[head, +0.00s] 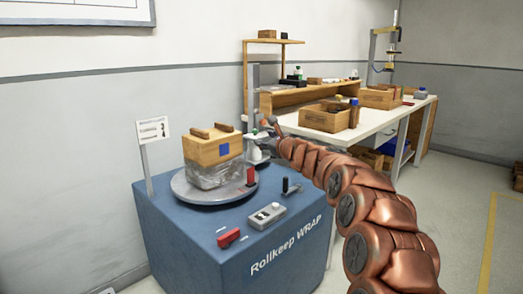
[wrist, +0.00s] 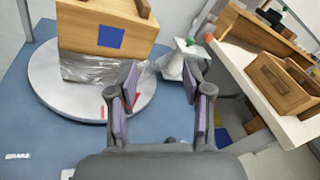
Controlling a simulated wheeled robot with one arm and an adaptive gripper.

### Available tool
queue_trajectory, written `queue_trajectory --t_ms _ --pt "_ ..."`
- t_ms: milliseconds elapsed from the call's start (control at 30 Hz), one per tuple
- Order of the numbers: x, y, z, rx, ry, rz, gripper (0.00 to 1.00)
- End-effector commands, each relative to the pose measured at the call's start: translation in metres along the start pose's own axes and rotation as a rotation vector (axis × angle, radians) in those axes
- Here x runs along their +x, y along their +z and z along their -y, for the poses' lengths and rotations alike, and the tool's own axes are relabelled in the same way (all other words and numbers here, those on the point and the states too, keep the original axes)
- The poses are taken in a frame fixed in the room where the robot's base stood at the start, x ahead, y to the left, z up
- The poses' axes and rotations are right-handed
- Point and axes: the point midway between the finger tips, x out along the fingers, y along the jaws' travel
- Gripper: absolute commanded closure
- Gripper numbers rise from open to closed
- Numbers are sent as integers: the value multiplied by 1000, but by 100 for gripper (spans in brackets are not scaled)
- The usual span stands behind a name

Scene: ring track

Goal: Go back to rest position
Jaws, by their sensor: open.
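My gripper (head: 265,137) is at the end of my copper-coloured arm, above the right rear of the blue wrapping machine. In the wrist view my gripper (wrist: 160,90) is open, with two fingers apart and nothing between them. A wooden box (head: 213,147) with a blue square sits on the grey turntable (head: 195,197); its lower part is wrapped in clear film. The box (wrist: 105,30) stands left of my fingers in the wrist view. A white conical piece (wrist: 178,65) shows beyond the fingertips; I cannot tell whether it touches them.
The blue machine (head: 180,250) carries a grey control box (head: 265,215), a red piece (head: 228,238) and a black lever (head: 290,188). A white bench (head: 370,128) with wooden crates (head: 325,118) stands behind my arm. Open floor (head: 450,205) lies at the right.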

Motion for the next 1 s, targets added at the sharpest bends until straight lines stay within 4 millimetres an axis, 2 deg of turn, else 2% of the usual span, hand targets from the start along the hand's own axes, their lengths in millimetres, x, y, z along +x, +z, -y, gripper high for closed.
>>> queue_trajectory --t_ms 33,100,300,433,567,700,867,1000 --pt "-12 29 -2 -59 38 4 50" --pt "-26 50 -16 -149 99 6 50" --pt "-76 102 -56 -405 280 20 50" --pt "-115 126 -83 -571 401 27 50" --pt "-159 143 -108 -730 529 36 50" --pt "-211 153 -132 -898 672 43 50" --pt "-277 155 -153 -1076 843 46 50" --pt "-339 151 -165 -1218 1002 44 50"
